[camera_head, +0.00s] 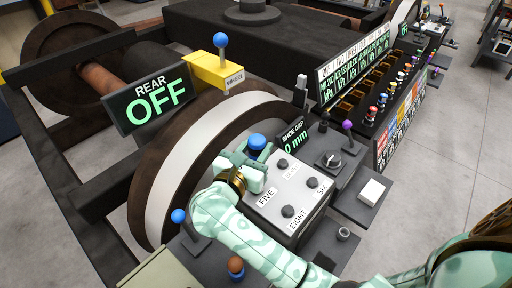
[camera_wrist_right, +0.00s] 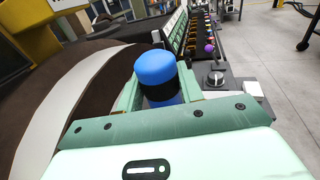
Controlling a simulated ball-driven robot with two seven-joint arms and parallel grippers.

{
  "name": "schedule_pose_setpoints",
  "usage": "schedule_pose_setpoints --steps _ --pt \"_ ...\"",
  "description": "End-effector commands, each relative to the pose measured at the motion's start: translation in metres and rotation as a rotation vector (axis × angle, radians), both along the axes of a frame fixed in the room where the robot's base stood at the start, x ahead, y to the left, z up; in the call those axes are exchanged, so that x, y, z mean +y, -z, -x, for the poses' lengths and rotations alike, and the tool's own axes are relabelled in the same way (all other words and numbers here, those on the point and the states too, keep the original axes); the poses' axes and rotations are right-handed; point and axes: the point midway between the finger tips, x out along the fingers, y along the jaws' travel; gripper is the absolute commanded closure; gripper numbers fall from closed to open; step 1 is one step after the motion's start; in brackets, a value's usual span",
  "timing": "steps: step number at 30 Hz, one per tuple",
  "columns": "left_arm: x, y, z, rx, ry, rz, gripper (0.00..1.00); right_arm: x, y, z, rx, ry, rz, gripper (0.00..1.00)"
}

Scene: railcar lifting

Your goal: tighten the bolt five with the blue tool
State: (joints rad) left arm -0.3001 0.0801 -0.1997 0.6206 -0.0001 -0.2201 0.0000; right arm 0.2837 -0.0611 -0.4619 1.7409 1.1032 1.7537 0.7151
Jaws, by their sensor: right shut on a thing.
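The blue tool (camera_head: 257,142) has a rounded blue head with a dark band; it also shows in the right wrist view (camera_wrist_right: 158,75). My right gripper (camera_head: 250,165) is shut around it, holding it upright. It is over the left corner of the light bolt plate (camera_head: 268,212), near the label FIVE (camera_head: 267,197). Bolt five itself is hidden by the gripper and tool, and I cannot tell whether the tool's lower end touches it. Dark bolts show by the labels SIX (camera_head: 312,182) and EIGHT (camera_head: 288,211); another (camera_head: 282,163) sits at the back. My left gripper is not in view.
A large brown wheel (camera_head: 163,165) with a white band stands close left. A blue-knobbed lever (camera_head: 221,60) rises from a yellow block. A purple-knobbed lever (camera_head: 347,125) and a dial (camera_head: 328,160) stand right of the plate. A sign (camera_head: 150,100) reads REAR OFF.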

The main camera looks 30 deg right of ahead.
Motion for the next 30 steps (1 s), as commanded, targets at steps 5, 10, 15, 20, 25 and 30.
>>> schedule_pose_setpoints --steps 5,10,15,20,25,30 --pt "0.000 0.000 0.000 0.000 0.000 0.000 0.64 0.000 -0.001 0.000 -0.002 0.000 0.001 0.91" --pt "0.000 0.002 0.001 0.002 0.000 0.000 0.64 0.000 0.001 0.000 -0.002 0.000 0.001 0.91" --pt "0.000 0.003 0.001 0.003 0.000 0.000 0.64 0.000 0.003 0.000 -0.002 0.000 0.001 0.91" --pt "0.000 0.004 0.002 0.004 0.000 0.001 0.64 0.000 0.005 0.000 -0.002 0.000 0.001 0.91" --pt "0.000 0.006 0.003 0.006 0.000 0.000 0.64 0.000 0.008 0.000 -0.001 0.000 0.000 0.91" --pt "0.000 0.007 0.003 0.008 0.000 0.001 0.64 0.000 0.010 0.000 0.000 0.000 0.000 0.91"
